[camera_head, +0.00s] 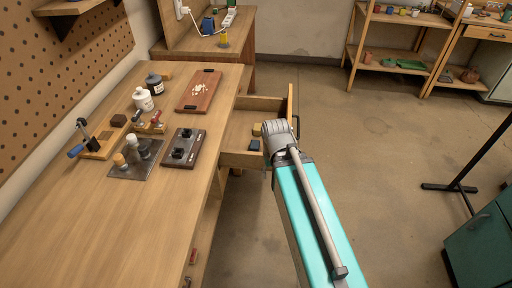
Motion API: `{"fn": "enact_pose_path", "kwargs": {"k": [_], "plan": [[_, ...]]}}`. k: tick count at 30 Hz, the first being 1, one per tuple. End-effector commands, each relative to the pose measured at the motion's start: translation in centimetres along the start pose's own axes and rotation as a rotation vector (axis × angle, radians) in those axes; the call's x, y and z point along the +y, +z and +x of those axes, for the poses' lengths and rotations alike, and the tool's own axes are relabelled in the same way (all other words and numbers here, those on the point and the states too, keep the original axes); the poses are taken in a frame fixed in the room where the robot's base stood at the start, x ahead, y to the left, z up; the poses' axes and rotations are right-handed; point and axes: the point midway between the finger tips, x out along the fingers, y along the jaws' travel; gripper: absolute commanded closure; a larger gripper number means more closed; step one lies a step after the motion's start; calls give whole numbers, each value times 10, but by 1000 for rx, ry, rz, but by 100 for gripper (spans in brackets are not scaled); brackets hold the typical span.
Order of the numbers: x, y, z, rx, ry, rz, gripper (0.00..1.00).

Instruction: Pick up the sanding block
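I cannot tell for sure which thing is the sanding block. A small tan-yellow block (257,129) and a small dark blue block (254,145) lie in the open drawer (237,141) of the workbench. A small dark brown block (118,120) also sits on the bench at the left. My teal arm reaches up from the bottom, its grey joint beside the drawer's right end and covering part of it. No gripper fingers show; they are hidden or out of the picture.
The workbench (90,215) holds bottles (143,99), a reddish-brown board (198,91), a dark plate with black parts (183,148), and a clamp (90,140). Shelves (400,62) stand at the back. A black stand (465,190) and green cabinet (480,245) are at right. Floor between is clear.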

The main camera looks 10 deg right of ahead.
Motion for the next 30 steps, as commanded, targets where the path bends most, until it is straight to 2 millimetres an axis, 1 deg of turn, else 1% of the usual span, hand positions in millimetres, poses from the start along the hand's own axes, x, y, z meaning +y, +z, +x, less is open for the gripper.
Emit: {"fn": "enact_pose_path", "kwargs": {"k": [1, 3, 4, 8, 11, 14, 24, 27, 30], "plan": [[0, -2, 0, 0, 0, -5, 17], [0, -7, 1, 0, 0, -20, 4], [0, -10, 1, 0, 0, -30, 0], [-4, -30, 3, 0, 0, -112, 0], [-3, -54, 5, 0, 0, -206, 0], [-2, -84, 7, 0, 0, -328, 0], [4, -200, 17, 0, 1, -831, 0], [6, -230, 19, 0, 1, -970, 0], [7, -254, 21, 0, 1, -1086, 0]]}}
